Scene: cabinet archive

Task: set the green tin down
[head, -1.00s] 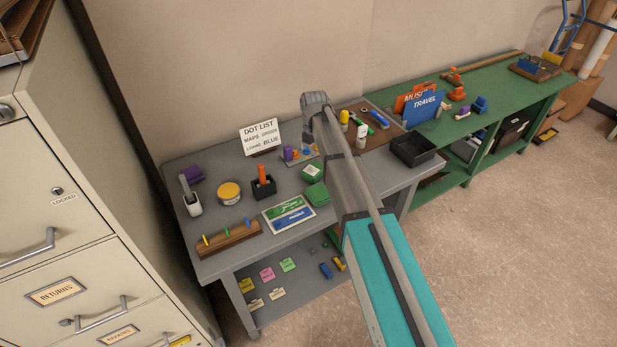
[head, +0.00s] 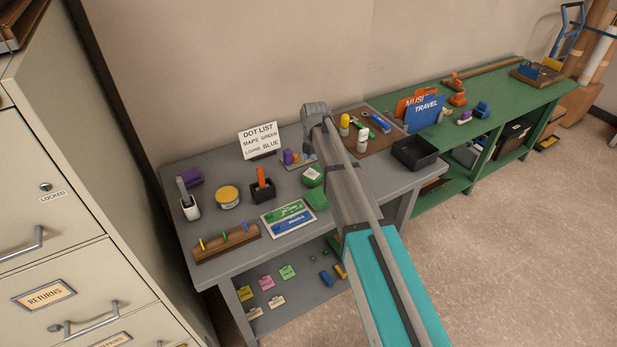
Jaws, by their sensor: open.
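A green tin with a white label on top (head: 312,176) sits on the grey table, just left of my arm. A second green block-like piece (head: 316,199) lies close in front of it, without a visible label. I cannot tell whether the two touch. My arm crosses the picture from the bottom right up to a grey joint over the back of the table. My gripper is not visible; the arm seems to hide it. No tin is seen held in the air.
A filing cabinet (head: 60,240) stands at left, a green bench (head: 497,96) at right.

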